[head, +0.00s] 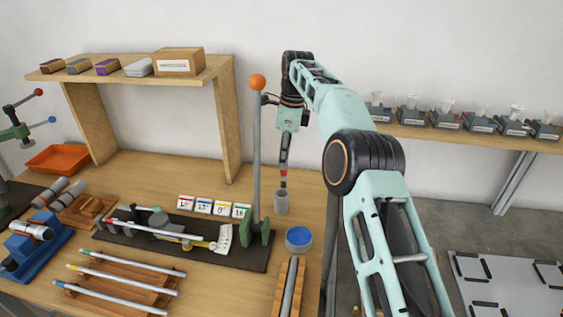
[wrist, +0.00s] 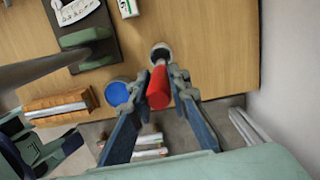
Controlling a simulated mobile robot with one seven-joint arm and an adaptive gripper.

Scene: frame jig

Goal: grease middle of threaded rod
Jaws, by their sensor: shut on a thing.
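My gripper (head: 284,160) is shut on a red-handled tool, probably a brush (wrist: 158,90), held upright with its dark lower end at the mouth of a grey cup (head: 281,203). I cannot tell whether the tip is inside the cup. The cup also shows just beyond the handle in the wrist view (wrist: 161,52). A blue-topped round tin (head: 299,238) stands in front of the cup, apart from the gripper. A grey rod (head: 289,288) lies in a wooden holder at the table's front edge; its thread cannot be made out.
A tall post with an orange ball (head: 258,82) stands left of my gripper on a green base. A dark jig board (head: 170,240) holds a rod and a white scale. Several rods lie on wooden racks (head: 120,285) at front left. A wooden shelf (head: 150,75) stands behind.

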